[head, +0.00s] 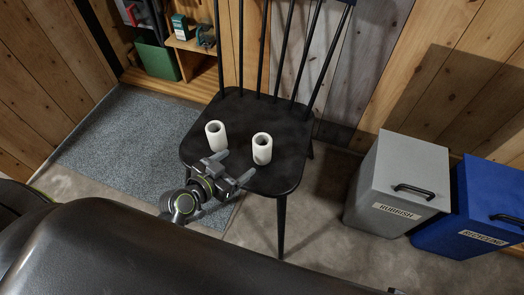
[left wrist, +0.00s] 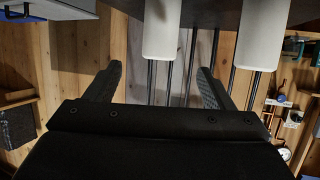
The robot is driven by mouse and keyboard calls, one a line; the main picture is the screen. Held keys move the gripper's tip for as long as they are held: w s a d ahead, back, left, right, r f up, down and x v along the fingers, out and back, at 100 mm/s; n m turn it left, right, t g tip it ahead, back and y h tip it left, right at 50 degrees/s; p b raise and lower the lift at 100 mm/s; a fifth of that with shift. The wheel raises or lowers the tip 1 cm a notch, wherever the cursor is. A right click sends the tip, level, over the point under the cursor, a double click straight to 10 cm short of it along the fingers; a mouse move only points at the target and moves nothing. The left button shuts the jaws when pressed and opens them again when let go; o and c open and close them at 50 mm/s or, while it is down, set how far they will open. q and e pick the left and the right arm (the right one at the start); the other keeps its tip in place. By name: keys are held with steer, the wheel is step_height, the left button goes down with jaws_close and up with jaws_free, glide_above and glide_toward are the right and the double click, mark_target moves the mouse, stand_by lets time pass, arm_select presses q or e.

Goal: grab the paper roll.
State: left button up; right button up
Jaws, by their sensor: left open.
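Two white paper rolls stand upright on the seat of a black chair (head: 230,110). The left roll (head: 216,136) and the right roll (head: 262,149) have a gap between them. My left gripper (head: 231,167) is open and empty at the chair's front edge, just short of the rolls. In the left wrist view, which looks upside down, the right roll (left wrist: 175,32) lies ahead of the open fingers (left wrist: 160,72), and the left roll (left wrist: 262,36) is off to the right side. Neither roll is between the fingers. My right gripper is not in view.
The chair's spindle back rises behind the rolls. A grey rubbish bin (head: 396,190) and a blue recycling bin (head: 478,205) stand at the right. A wooden shelf (head: 190,45) with small items and a green box (head: 156,60) are at the back. A grey rug (head: 125,140) lies left.

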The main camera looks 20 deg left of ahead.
arm_select(q)
steer(key=b, duration=0.1)
glide_toward(266, 142)
steer(key=x, duration=0.5)
steer(key=shift+w+f, duration=0.1)
steer(key=shift+f, duration=0.2)
steer(key=x, duration=0.4)
steer(key=shift+w+b, duration=0.2)
steer(key=shift+b, duration=0.1)
steer(key=shift+w+d, duration=0.1)
steer(key=shift+w, duration=0.05)
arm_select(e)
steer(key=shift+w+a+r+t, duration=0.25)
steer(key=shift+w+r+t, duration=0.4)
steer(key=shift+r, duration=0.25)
arm_select(q)
steer(key=shift+c, duration=0.5)
steer(key=c, duration=1)
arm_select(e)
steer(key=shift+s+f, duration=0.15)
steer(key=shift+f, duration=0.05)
arm_select(q)
steer(key=shift+r, duration=0.1)
